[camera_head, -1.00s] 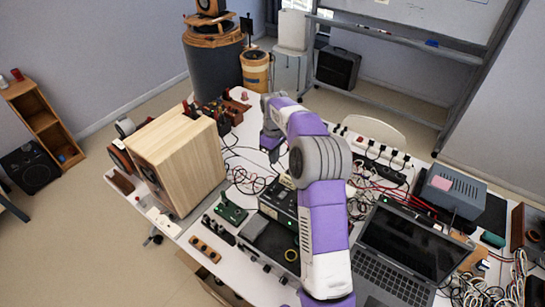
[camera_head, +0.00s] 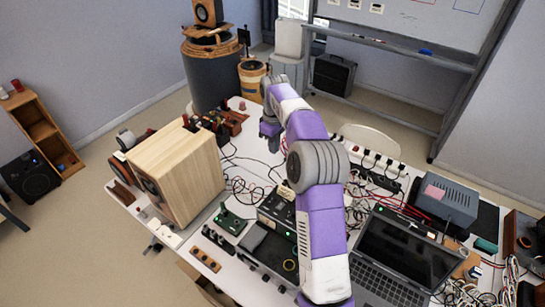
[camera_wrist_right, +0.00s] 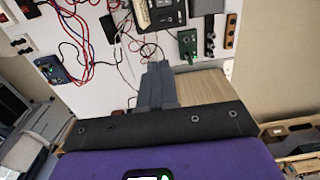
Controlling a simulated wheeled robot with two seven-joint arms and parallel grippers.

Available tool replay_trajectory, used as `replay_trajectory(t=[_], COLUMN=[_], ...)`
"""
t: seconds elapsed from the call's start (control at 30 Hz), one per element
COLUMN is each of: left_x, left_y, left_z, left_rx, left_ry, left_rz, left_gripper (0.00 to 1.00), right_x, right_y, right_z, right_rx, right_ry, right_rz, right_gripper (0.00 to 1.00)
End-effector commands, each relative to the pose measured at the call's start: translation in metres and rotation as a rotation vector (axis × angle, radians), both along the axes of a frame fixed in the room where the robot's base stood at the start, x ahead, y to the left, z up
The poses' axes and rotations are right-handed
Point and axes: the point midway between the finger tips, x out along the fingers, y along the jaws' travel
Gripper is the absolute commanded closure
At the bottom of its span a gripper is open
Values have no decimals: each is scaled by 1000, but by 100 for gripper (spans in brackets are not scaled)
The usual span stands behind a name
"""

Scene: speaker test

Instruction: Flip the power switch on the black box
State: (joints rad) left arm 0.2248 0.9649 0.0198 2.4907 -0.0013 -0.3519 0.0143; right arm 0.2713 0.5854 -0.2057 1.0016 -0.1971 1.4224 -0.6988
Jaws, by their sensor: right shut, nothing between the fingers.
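The black box (camera_head: 276,208), with dials and a small green light on its face, sits on the white table and is partly hidden behind my right arm. I cannot make out its power switch. The right wrist view shows part of a black box (camera_wrist_right: 165,14) at the top edge. My right gripper (camera_head: 271,143) is above the far part of the table, beyond the box and apart from it. Its fingers (camera_wrist_right: 156,68) are shut and empty, pointing toward the cables and devices. My left gripper is not in view.
A wooden speaker (camera_head: 175,170) stands left of my arm. An open laptop (camera_head: 395,250) and a grey-blue device (camera_head: 446,198) are to the right. A green circuit board (camera_head: 230,222) lies left of the box. Loose cables (camera_head: 245,190) cover much of the tabletop.

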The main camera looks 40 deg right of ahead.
Motion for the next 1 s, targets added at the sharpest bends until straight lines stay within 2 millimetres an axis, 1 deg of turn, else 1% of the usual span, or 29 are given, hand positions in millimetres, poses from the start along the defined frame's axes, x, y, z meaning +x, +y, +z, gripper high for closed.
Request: replay_trajectory(t=[0.03,0.1,0.2,0.3,0.9,0.97,1.0], left_x=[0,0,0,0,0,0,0], left_y=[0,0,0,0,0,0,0], left_z=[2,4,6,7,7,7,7], left_rx=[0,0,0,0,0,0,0], left_ry=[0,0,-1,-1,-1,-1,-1], left_rz=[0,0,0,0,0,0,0], left_gripper=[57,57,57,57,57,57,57], right_x=[1,1,2,1,1,2,4], right_y=[-1,-3,-4,-4,-5,-4,-2], right_z=[10,20,30,35,37,34,29], right_rx=[-1,-1,0,1,1,3,5], right_ry=[-2,-1,0,0,1,2,3], right_rz=[0,0,0,0,0,0,1], right_gripper=[100,100,100,100,100,100,100])
